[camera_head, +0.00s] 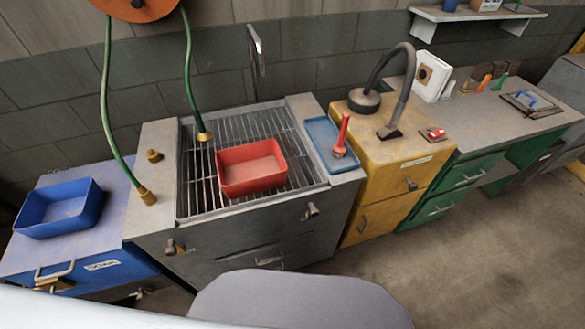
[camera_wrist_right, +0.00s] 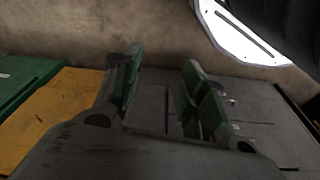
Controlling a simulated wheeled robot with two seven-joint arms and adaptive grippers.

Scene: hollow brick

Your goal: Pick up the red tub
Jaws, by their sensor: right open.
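The red tub (camera_head: 251,167) is an open rectangular tray-like container. Neither gripper shows in the head view. In the right wrist view my right gripper (camera_wrist_right: 160,95) has its green-padded fingers apart with nothing between them. Grey cabinet fronts and the floor lie beyond the fingers. The red tub does not show in the right wrist view. My left gripper is out of view.
A blue tub (camera_head: 60,208) stands on the blue cabinet at left. A green hose with a brass nozzle (camera_head: 204,136) hangs beside the red tub. A blue tray (camera_head: 331,143) with a red-handled tool (camera_head: 341,136) lies right of the grate. A yellow cabinet (camera_head: 391,150) adjoins it.

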